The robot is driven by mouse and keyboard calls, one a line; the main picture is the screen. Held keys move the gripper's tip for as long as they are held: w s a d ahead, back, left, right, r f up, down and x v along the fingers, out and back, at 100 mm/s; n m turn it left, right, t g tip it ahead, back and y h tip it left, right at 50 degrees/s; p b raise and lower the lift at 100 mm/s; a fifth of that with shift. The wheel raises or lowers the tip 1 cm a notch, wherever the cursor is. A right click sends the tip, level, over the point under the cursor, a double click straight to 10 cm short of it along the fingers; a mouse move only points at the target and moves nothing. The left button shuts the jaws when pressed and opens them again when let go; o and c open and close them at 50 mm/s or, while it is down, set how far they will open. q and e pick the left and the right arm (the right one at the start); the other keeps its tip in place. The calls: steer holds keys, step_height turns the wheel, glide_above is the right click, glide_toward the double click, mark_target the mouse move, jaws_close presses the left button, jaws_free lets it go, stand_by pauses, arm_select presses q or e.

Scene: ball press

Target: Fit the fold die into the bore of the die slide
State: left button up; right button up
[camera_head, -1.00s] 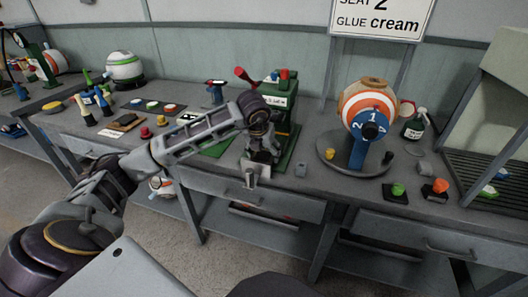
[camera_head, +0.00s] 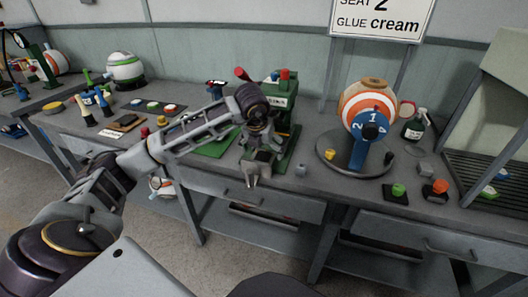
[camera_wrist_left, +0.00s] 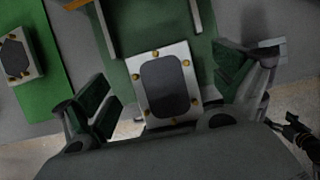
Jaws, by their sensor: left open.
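My left gripper (camera_head: 258,143) is over the front of the green press (camera_head: 284,115). In the left wrist view the gripper (camera_wrist_left: 166,92) is open, its dark fingers apart on either side of a silver plate. This plate (camera_wrist_left: 190,77), which looks like the die slide, has brass dots and a dark rounded centre (camera_wrist_left: 164,86). A second silver plate (camera_wrist_left: 35,62) with a dark centre lies on a green mat to the left.
A red lever (camera_head: 243,74) sticks up by the press. A striped ball (camera_head: 372,100) stands on a round base at right. Yellow (camera_head: 330,154), green (camera_head: 398,189) and orange (camera_head: 440,185) parts lie nearby. A small grey block (camera_head: 301,170) sits near the bench's front edge.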

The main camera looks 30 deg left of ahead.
arm_select(q)
steer(key=v, duration=0.9)
steer(key=shift+r, duration=0.3)
steer(key=shift+s, duration=0.1)
stand_by(0.6)
